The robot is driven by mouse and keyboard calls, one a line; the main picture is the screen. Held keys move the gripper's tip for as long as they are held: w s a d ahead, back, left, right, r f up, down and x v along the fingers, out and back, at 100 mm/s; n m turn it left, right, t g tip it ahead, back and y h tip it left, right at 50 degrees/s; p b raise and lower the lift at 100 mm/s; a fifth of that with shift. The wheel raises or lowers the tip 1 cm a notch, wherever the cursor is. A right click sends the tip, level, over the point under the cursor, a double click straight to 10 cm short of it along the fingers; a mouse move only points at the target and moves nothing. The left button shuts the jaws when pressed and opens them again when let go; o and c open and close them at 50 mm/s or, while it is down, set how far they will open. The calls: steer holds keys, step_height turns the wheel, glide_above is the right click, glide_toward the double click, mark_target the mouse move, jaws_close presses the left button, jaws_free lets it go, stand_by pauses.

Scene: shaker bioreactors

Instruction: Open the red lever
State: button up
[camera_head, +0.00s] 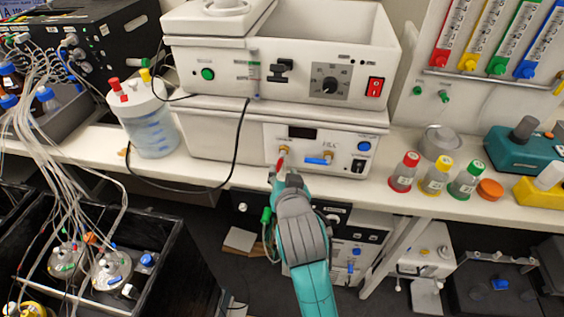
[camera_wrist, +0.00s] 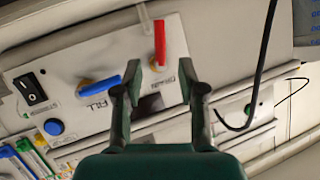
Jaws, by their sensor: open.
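The red lever (camera_head: 282,152) is on the front panel of the lower white unit, left of the blue lever (camera_head: 319,160). In the wrist view the red lever (camera_wrist: 160,42) stands nearly upright in the picture, beside a brass-coloured fitting. The blue lever (camera_wrist: 97,86) lies crosswise to its left, by the FILL label. My gripper (camera_wrist: 160,76) is open, its two fingertips on either side of the line of the red lever, near its lower end. I see no grip on it. In the head view my gripper (camera_head: 282,172) is just below the red lever and partly hides the panel.
The lower white unit (camera_head: 220,140) stands on a white shelf (camera_head: 235,177). A black cable (camera_head: 238,150) hangs left of the panel, and also crosses the right of the wrist view (camera_wrist: 262,70). A white-lidded bottle (camera_head: 145,125) stands left; capped bottles (camera_head: 436,176) stand right.

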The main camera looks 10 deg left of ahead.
mark_target(280, 164)
steer(key=x, duration=0.7)
steer(key=shift+w, duration=0.15)
jaws_close()
